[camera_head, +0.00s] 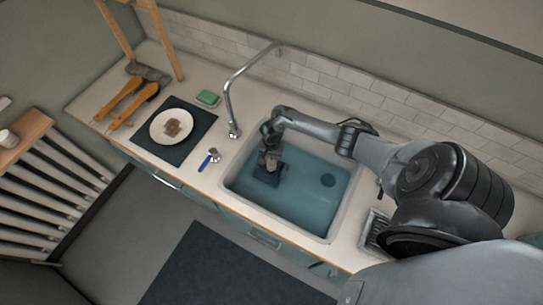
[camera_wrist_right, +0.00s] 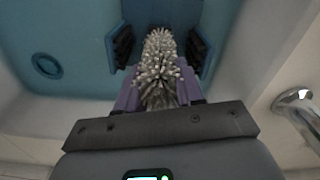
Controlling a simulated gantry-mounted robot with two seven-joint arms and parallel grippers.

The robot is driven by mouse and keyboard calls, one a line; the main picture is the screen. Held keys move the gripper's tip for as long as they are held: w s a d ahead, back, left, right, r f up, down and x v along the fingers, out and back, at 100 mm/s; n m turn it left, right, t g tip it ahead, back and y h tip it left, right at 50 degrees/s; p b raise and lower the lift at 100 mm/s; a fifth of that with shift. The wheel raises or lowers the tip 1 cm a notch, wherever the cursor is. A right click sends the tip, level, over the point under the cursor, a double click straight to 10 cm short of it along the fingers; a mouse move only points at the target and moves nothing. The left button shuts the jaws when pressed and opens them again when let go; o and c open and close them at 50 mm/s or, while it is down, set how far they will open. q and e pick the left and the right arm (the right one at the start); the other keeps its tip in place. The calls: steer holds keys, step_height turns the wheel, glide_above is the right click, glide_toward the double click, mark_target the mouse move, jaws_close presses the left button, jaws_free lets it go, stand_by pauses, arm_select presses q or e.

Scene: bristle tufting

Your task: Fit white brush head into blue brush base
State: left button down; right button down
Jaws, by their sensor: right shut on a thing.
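My right gripper (camera_head: 268,160) reaches down into the sink. In the right wrist view, the white bristly brush head (camera_wrist_right: 160,72) is held between its fingers (camera_wrist_right: 160,50), bristles facing the camera. A darker blue block or plate (camera_head: 270,174) lies below the gripper in the sink and shows behind the brush head in the wrist view (camera_wrist_right: 170,14). I cannot tell whether they touch. A small blue-handled piece with a pale round end (camera_head: 209,159) lies on the counter left of the sink; it may be the blue brush base. My left gripper is out of view.
The sink (camera_head: 232,187) has blue walls and a round drain (camera_head: 328,180) on its right side. A curved faucet (camera_head: 230,95) rises at its back left. A dark mat (camera_head: 190,150) with a white plate (camera_head: 159,136), a green sponge (camera_head: 208,98) and wooden-handled tools (camera_head: 133,107) stand left.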

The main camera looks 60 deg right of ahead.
stand_by(0.3)
steer(key=c, duration=0.6)
jaws_free()
steer(key=shift+c, duration=0.2)
